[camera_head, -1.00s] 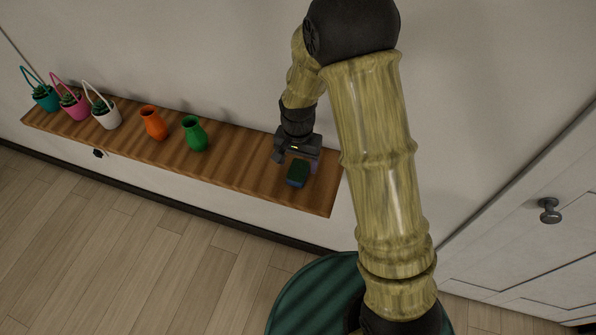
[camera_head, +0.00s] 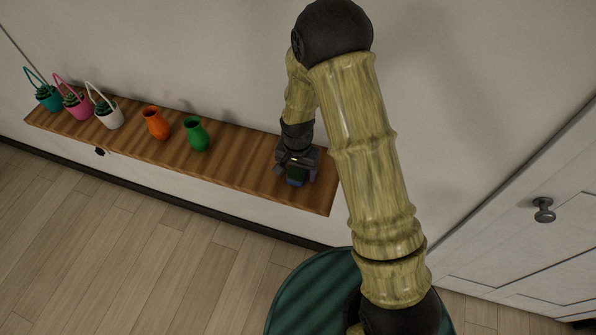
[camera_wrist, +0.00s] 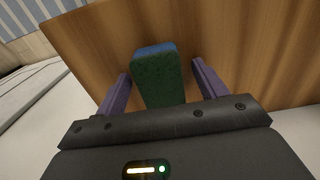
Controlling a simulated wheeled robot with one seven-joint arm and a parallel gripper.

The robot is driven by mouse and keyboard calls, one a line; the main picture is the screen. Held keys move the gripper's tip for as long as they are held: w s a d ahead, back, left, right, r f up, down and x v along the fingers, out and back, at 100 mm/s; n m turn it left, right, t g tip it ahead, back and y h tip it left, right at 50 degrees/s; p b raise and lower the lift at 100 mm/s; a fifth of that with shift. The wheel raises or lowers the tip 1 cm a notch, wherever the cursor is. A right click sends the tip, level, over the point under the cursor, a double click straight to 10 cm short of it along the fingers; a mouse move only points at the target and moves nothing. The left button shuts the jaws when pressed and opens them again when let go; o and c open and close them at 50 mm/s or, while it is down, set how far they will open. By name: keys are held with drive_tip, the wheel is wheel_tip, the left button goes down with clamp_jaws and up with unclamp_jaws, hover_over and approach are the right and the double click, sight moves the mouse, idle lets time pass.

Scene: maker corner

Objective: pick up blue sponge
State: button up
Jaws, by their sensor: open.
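The blue sponge (camera_wrist: 156,48) has a dark green top face and a blue side. It rests on the wooden shelf near its right end. In the head view the sponge (camera_head: 296,176) is partly hidden under my gripper (camera_head: 294,178). In the wrist view my gripper (camera_wrist: 160,90) is open, with one purple finger on each side of the sponge. There is a gap between the sponge and each finger, a little wider on the right. The sponge's lower edges are hidden.
The wooden shelf (camera_head: 240,172) runs along the wall. A green vase (camera_head: 197,134) and an orange vase (camera_head: 156,123) stand left of my gripper. White (camera_head: 109,116), pink (camera_head: 77,106) and teal (camera_head: 49,98) plant baskets stand at the far left. A cabinet door with a knob (camera_head: 543,210) is at right.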

sight(298, 170)
drive_tip(key=c, duration=1.1)
drive_tip(key=shift+r, duration=0.1)
wheel_tip(298, 170, up, 10)
drive_tip(key=b, duration=0.2)
drive_tip(key=shift+b, duration=0.4)
drive_tip(key=o, duration=0.3)
drive_tip(key=shift+c, duration=0.9)
